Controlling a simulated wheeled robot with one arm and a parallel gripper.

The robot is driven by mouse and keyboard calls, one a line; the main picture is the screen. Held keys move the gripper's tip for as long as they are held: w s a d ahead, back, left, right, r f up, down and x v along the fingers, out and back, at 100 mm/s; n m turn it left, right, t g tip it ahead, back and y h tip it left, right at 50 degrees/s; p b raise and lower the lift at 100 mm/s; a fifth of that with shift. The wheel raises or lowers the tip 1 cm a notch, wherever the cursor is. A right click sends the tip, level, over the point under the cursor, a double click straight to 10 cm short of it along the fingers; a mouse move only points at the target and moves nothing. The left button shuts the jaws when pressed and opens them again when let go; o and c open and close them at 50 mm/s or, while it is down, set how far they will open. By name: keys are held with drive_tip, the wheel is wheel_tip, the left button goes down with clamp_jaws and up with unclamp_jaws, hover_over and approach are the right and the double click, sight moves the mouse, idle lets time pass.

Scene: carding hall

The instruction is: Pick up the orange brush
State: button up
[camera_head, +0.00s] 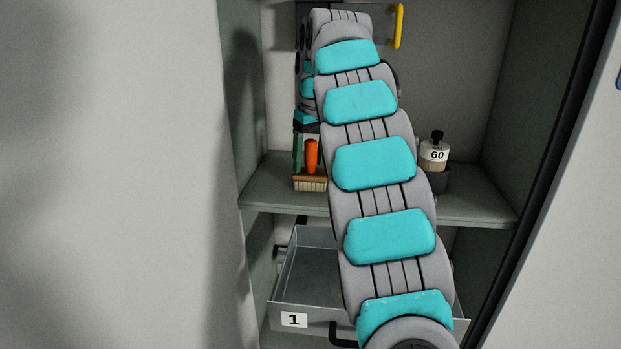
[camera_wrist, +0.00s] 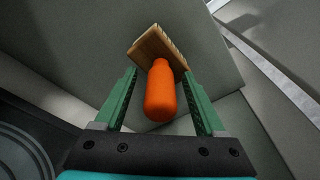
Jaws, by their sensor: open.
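The orange brush has an orange handle (camera_head: 311,156) and a wooden head with pale bristles (camera_head: 310,182). It stands upright, bristles down, on the cabinet shelf, left of my arm in the head view. In the wrist view its orange handle (camera_wrist: 161,92) points toward the camera, between the two green fingers of my gripper (camera_wrist: 160,98). The gripper is open, with a gap on each side of the handle. In the head view my arm hides part of the brush head and most of the gripper; one green finger shows beside the handle.
The grey shelf (camera_head: 270,186) also holds a bottle marked 60 (camera_head: 434,154) in a dark holder, right of my arm. Below, an open metal drawer (camera_head: 312,276) is labelled 1. A yellow handle (camera_head: 399,26) is at the top. Cabinet walls close in both sides.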

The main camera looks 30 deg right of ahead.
drive_tip(key=shift+c, duration=0.2)
clamp_jaws()
idle(0.3)
